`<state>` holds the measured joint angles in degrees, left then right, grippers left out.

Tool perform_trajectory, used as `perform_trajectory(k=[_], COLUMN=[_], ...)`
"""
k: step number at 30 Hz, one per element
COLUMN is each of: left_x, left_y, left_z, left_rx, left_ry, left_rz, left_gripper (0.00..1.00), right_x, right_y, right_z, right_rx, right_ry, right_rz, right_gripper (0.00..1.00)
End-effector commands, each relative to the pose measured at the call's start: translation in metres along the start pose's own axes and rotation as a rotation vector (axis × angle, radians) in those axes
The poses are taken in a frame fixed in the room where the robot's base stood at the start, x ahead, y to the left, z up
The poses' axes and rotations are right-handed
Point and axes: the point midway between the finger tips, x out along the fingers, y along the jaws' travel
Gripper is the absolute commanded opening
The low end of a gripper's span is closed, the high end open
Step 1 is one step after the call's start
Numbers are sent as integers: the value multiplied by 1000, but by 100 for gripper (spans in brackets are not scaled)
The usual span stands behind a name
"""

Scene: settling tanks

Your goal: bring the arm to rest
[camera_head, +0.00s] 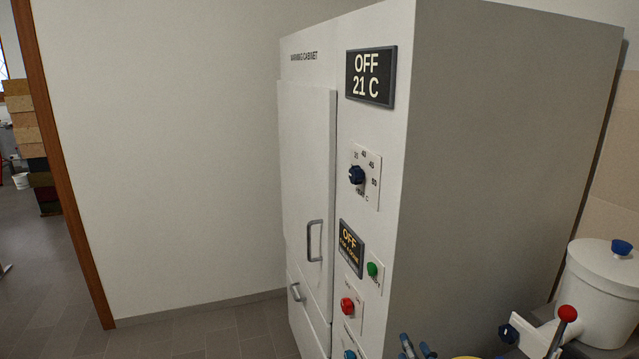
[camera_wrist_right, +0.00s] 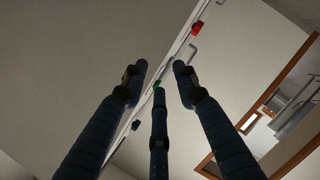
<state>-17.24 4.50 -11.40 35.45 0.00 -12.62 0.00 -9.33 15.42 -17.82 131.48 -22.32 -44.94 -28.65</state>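My right gripper (camera_head: 417,346) shows only as blue fingertips at the bottom edge of the head view, low in front of the warming cabinet (camera_head: 480,130). In the right wrist view the fingers of my right gripper (camera_wrist_right: 157,75) are spread apart with nothing between them. Beyond the fingertips lies the cabinet front with a green button (camera_wrist_right: 157,84) and a red button (camera_wrist_right: 196,29). I cannot tell whether any finger touches it. The rest of the right arm is hidden below the head view. My left gripper is in neither view.
The cabinet door (camera_head: 308,180) and lower drawer (camera_head: 308,310) look shut. The upper display (camera_head: 371,76) reads OFF, 21 C. A white lidded tank (camera_head: 597,290) and a red-knobbed lever (camera_head: 567,314) stand at the right. Open floor (camera_head: 200,335) lies left, beside a wooden door frame (camera_head: 62,160).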

Motion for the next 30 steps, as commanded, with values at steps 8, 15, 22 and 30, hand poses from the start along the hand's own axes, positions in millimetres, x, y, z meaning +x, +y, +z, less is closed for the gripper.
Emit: perform_trajectory(k=[8,15,22,30], left_x=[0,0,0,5], left_y=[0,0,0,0], left_z=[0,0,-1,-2], left_rx=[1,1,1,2], left_ry=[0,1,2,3], left_rz=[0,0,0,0], left_gripper=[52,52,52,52], right_x=[-93,-167,-230,-196], right_y=[-129,-186,-221,-293], right_z=[108,137,149,188], right_rx=[502,710,839,821], right_ry=[-464,-723,-927,-943], right_rz=[-370,-528,-633,-649], right_gripper=[29,29,29,29])
